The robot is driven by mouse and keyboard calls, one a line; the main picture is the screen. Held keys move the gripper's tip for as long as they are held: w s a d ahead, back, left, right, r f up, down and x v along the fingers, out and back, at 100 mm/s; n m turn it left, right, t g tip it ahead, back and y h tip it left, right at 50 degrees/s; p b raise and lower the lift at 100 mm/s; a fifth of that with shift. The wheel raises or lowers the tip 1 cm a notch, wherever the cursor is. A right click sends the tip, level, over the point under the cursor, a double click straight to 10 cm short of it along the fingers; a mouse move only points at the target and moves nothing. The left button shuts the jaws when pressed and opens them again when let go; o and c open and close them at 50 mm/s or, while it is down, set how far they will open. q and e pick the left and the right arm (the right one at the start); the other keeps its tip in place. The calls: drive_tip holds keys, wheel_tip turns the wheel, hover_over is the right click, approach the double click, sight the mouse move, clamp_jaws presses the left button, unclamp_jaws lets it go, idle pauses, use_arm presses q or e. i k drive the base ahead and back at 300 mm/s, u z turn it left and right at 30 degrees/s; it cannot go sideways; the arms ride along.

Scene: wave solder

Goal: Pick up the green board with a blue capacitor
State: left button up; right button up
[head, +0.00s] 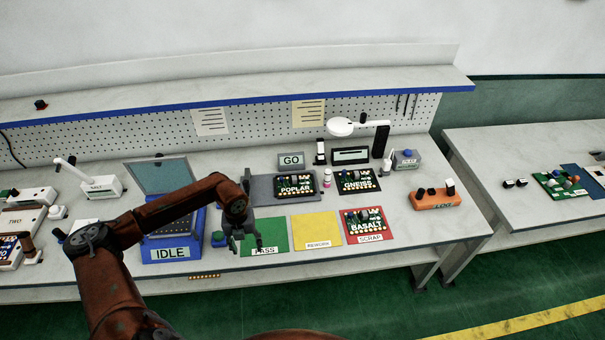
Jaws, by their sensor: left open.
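A green board (548,191) lies on the separate table at the right, with dark, white and orange parts on it. A small bluish part seems to stand on it, but it is too small to be sure it is a capacitor. My left gripper (247,241) is open and points down over the green PASS mat (273,239) on the main bench, far to the left of the board. No board shows between its fingers. My right gripper is not in view.
Dark boards POPLAR (295,189), GNEISS (357,185) and BASALT (365,227) lie on the bench, BASALT on the red SCRAP mat. The yellow REWORK mat (316,232) is bare. A gap separates the bench from the right table (500,150). An orange LOG box (433,199) stands near the bench's right end.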

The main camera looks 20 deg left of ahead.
sight(294, 184)
drive_tip(key=i, duration=1.35)
drive_tip(key=u, duration=0.05)
